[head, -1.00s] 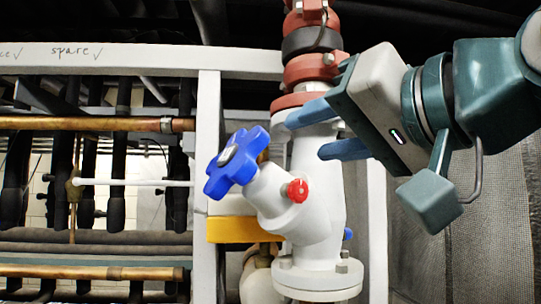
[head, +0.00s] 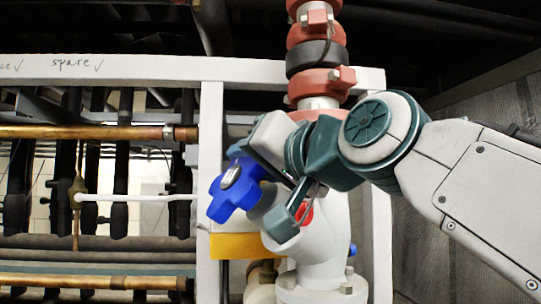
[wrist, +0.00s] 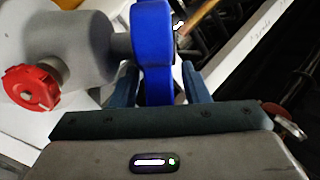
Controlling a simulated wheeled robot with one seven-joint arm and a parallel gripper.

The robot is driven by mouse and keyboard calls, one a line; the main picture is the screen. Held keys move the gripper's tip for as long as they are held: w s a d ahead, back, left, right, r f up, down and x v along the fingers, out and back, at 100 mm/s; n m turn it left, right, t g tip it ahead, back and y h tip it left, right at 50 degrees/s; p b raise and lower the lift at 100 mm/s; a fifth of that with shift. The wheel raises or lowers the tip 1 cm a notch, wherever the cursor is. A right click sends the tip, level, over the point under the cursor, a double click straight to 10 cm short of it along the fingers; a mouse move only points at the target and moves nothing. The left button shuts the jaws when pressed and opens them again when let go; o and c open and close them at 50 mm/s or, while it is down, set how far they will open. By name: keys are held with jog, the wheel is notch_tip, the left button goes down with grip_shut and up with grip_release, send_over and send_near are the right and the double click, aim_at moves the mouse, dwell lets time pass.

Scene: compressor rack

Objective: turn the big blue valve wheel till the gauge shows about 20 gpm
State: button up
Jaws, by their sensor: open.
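The big blue valve wheel (head: 236,188) is lobed and sits on the slanted neck of a white valve body (head: 320,252). In the wrist view the wheel (wrist: 152,45) shows edge-on, with one lobe between the two fingers of my gripper (wrist: 160,80). The fingers stand one on each side of the lobe, with narrow gaps visible. My gripper is open; in the head view its fingers are mostly hidden behind its own body and the wheel. No gauge can be made out in either view.
A small red knob (wrist: 33,87) is close beside my gripper on the valve body. A red-clamped pipe (head: 318,85) rises above. A white frame post (head: 211,150) and a yellow block (head: 232,246) stand close by. Copper pipes (head: 95,132) run at left.

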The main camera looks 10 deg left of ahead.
grip_shut()
jog(key=shift+w+a+r+g+p, duration=0.15)
jog(key=shift+w+r+g+p, duration=0.2)
jog(key=shift+p, duration=0.4)
jog(key=shift+s+f+n+g, duration=0.1)
jog(key=shift+f+n+g, duration=0.25)
jog(key=shift+g, duration=0.2)
grip_release()
